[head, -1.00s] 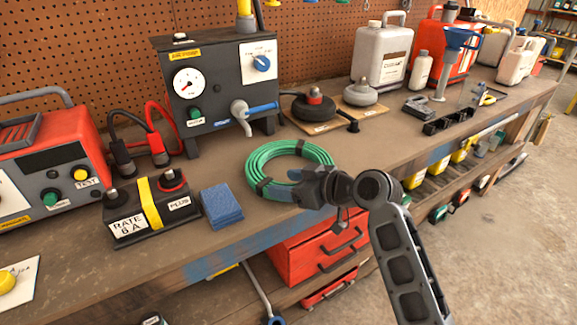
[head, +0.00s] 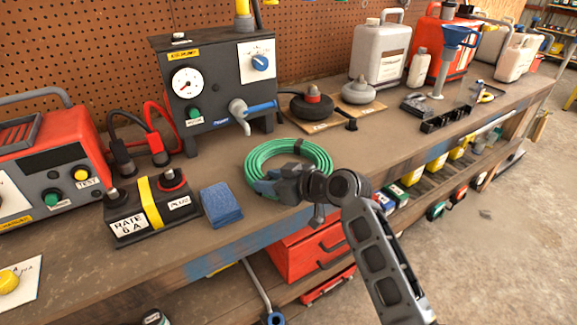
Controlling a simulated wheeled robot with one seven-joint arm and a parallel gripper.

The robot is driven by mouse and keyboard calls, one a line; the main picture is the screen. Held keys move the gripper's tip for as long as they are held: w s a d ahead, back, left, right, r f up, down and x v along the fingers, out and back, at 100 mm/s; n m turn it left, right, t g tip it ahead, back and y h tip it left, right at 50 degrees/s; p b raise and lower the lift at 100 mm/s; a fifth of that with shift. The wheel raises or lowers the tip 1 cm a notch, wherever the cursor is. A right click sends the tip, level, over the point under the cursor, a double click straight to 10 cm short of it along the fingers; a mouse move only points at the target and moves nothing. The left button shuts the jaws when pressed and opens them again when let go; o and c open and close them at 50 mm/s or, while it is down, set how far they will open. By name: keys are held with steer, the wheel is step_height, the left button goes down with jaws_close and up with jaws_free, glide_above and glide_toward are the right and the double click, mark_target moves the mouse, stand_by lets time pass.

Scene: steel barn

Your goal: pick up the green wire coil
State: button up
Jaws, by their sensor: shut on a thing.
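The green wire coil (head: 311,151) is a loop of green wire on the front part of the workbench (head: 345,155). My gripper (head: 264,186) reaches in from the lower right and is shut on the coil's near side. The gripper covers that near part of the coil, so the exact grip on the wire is hidden. I cannot tell whether the coil is lifted off the bench top.
Left of the coil are a blue sponge-like block (head: 221,204) and a black box with a yellow strap (head: 150,206). A dark gauge unit (head: 214,95) stands behind. Round-based weights (head: 306,107) stand at the back right. A red drawer box (head: 310,252) is below the bench edge.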

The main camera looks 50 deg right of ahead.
steer(key=shift+a+f, duration=0.1)
jaws_close()
steer(key=shift+r, duration=0.7)
step_height(320, 180, up, 3)
steer(key=shift+f, duration=0.15)
steer(key=s+d+r+b, duration=0.2)
steer(key=s+d+r, duration=0.3)
steer(key=d, duration=0.5)
step_height(320, 180, up, 2)
steer(key=shift+d+r, duration=0.1)
steer(key=shift+d, duration=0.2)
